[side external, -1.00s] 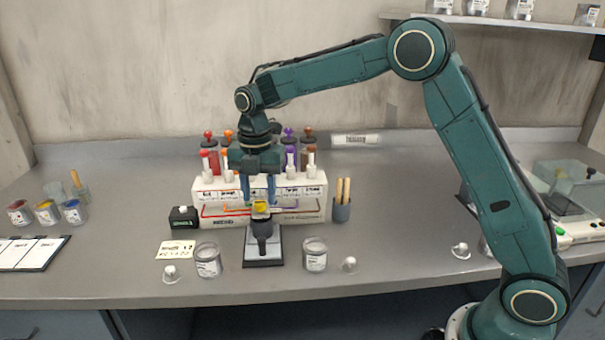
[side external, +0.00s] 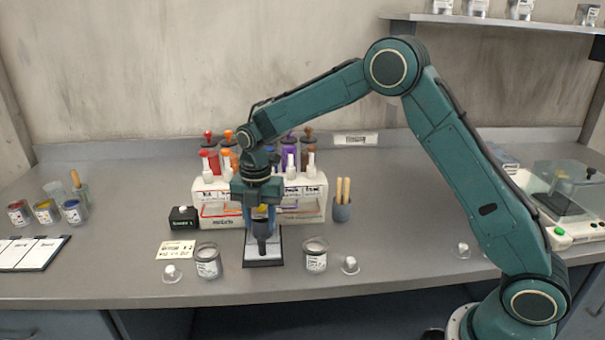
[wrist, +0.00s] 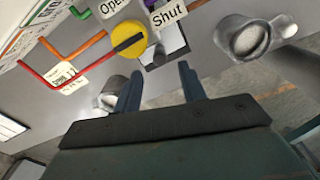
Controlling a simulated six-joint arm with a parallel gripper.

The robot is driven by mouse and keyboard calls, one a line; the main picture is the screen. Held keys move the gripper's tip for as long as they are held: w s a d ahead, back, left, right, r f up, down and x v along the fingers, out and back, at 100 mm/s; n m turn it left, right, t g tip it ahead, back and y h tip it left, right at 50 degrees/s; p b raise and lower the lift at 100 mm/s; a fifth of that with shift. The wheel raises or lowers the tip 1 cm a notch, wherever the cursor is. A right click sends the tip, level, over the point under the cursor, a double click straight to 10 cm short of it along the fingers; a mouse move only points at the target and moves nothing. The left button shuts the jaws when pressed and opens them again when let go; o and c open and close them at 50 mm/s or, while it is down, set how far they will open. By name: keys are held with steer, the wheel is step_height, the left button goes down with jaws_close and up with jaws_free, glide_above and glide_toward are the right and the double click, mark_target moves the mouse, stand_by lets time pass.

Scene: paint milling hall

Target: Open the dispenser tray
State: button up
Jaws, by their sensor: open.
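The white dispenser (side external: 310,217) stands mid-bench with coloured bottles on top and coloured pipes along its front. Its yellow knob (wrist: 127,30) has a black bar, one end pointing roughly toward the "Shut" label (wrist: 168,13). The "Open" label (wrist: 112,7) is above the knob. A dark spout (side external: 262,236) is below, over a small dark-edged stand (side external: 263,263). In the wrist view my gripper (wrist: 160,70) is open and empty, its fingers below the knob and apart from it.
Glass jars (side external: 208,261) and (side external: 315,256) flank the stand. A black box (side external: 183,219) is left of the dispenser, a cup of wooden sticks (side external: 342,208) right of it. A balance (side external: 568,200) is far right. The bench between cup and balance is mostly clear.

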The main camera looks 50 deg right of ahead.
mark_target(261, 239)
steer(key=shift+f, duration=3.35)
steer(key=shift+c, duration=0.2)
jaws_close()
